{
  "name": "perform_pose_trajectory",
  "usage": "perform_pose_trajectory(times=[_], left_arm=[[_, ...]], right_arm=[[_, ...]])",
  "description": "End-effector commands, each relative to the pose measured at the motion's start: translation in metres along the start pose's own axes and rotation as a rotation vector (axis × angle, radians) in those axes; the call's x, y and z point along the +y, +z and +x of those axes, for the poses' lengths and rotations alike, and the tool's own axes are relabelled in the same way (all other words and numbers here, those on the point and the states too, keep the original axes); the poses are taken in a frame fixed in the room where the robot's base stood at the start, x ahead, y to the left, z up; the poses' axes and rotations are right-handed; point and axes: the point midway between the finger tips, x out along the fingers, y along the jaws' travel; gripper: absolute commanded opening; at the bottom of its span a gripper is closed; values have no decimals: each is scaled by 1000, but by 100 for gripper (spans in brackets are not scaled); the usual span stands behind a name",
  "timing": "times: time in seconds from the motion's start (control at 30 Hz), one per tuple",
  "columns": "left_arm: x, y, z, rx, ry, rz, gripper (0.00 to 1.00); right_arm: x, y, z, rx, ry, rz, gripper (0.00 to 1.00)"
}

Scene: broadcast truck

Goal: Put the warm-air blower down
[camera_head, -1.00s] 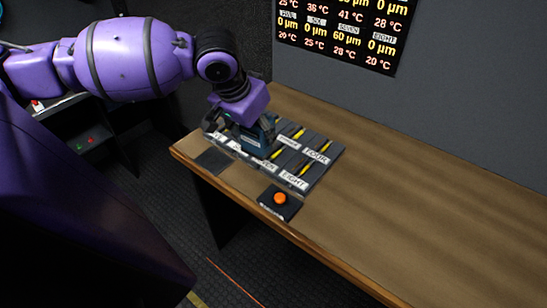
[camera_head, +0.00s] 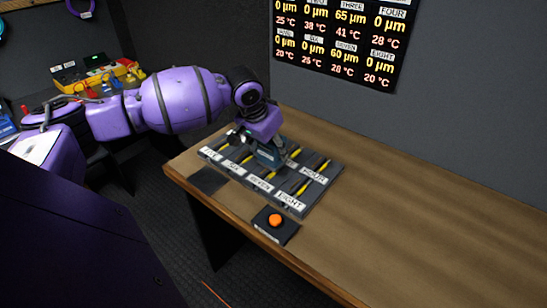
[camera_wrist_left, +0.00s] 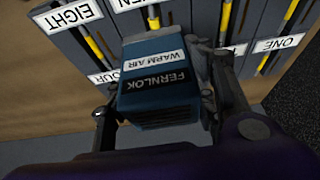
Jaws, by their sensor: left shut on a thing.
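The warm-air blower (camera_head: 268,154) is a small dark blue box over the slotted tray on the wooden bench. In the left wrist view the blower (camera_wrist_left: 160,85) shows a white "WARM AIR" and a black "FERNLOK" label. My left gripper (camera_head: 260,143) is shut on it from above, with one finger on each side in the wrist view. I cannot tell whether its underside touches the tray. The tray (camera_head: 297,203) is dark grey with labelled lanes and yellow strips; the blower hides part of its middle. My right gripper is not in view.
A dark flat pad (camera_head: 209,181) lies at the bench's front left. An orange button on a black base (camera_head: 275,221) sits in front of the tray. The bench (camera_head: 400,205) is bare to the right. A readout board (camera_head: 340,40) hangs on the wall behind.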

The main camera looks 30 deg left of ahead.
Motion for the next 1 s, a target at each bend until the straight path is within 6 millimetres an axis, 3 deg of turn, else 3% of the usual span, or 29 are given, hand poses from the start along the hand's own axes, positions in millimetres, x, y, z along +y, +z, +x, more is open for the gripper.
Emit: perform_pose_trajectory(times=[0.13,0.33,0.77,0.8,0.93,1.0], left_arm=[[-3,-4,12,3,1,-2,5],[-3,6,37,3,0,0,5],[-3,8,42,4,0,0,5],[-3,10,43,3,-1,0,54],[-3,10,43,2,-1,0,70],[-3,10,43,2,-1,0,70]], right_arm=[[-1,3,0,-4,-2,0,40],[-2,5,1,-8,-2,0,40],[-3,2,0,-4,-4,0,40],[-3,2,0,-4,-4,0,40],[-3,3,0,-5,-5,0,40],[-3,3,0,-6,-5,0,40]])
